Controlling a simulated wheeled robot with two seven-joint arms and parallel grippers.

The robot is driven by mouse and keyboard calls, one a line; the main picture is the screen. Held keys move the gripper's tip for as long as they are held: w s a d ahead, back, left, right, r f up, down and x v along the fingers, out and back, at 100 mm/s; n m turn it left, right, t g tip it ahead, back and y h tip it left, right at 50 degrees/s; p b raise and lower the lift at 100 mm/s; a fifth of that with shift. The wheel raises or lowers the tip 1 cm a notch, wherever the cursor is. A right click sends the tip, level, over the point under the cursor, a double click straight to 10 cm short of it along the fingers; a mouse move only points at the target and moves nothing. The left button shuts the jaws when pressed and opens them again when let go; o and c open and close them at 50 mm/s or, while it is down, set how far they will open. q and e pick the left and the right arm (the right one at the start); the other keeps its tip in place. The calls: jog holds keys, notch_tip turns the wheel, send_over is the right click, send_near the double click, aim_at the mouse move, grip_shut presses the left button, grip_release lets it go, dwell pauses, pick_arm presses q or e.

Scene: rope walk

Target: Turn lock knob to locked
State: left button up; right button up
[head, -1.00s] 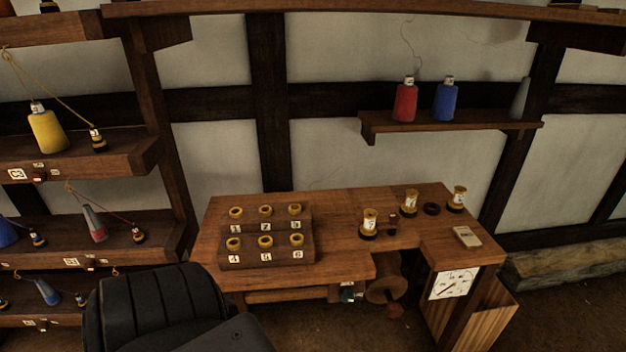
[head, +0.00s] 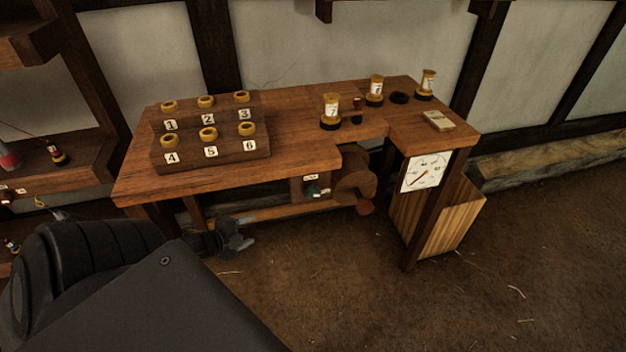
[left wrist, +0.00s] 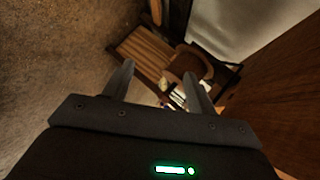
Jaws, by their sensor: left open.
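A small dark green knob (head: 313,190) sits on a wooden block under the workbench (head: 300,124), with small white labels above and beside it. It looks like the lock knob, but the labels are too small to read and its setting cannot be told. My left gripper (head: 246,235) is low under the bench's front edge, left of the knob and apart from it. Its fingers are open and empty. In the left wrist view, the open fingers (left wrist: 160,82) point towards blurred wooden parts and small pale labels. My right gripper is not in view.
A wooden wheel (head: 355,185) with a red-brown handle is right of the knob. A dial (head: 425,173) and slatted wooden bin (head: 455,220) stand further right. A numbered rack (head: 210,155) and several spools are on the bench. The floor in front is clear.

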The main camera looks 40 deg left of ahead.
aim_at(308, 194)
pick_arm(q)
jog(key=w+d+r+m+t+h+b, duration=0.2)
jog(key=d+r+m+h+b, duration=0.2)
jog(key=d+r+m, duration=0.65)
jog(key=w+n, duration=0.1)
jog(key=w, duration=0.8)
jog(key=w+n, duration=0.1)
jog(key=w, duration=0.3)
jog(key=shift+w+d+r+n, duration=0.3)
jog(key=shift+r+n, duration=0.05)
jog(key=shift+w+d+f, duration=0.15)
jog(key=shift+w+f, duration=0.1)
jog(key=shift+w, duration=0.4)
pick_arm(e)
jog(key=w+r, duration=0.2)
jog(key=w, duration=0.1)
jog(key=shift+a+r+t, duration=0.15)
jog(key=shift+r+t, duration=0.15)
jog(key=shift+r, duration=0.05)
pick_arm(q)
jog(key=c, duration=0.9)
jog(key=shift+b, duration=0.3)
jog(key=shift+c, duration=0.2)
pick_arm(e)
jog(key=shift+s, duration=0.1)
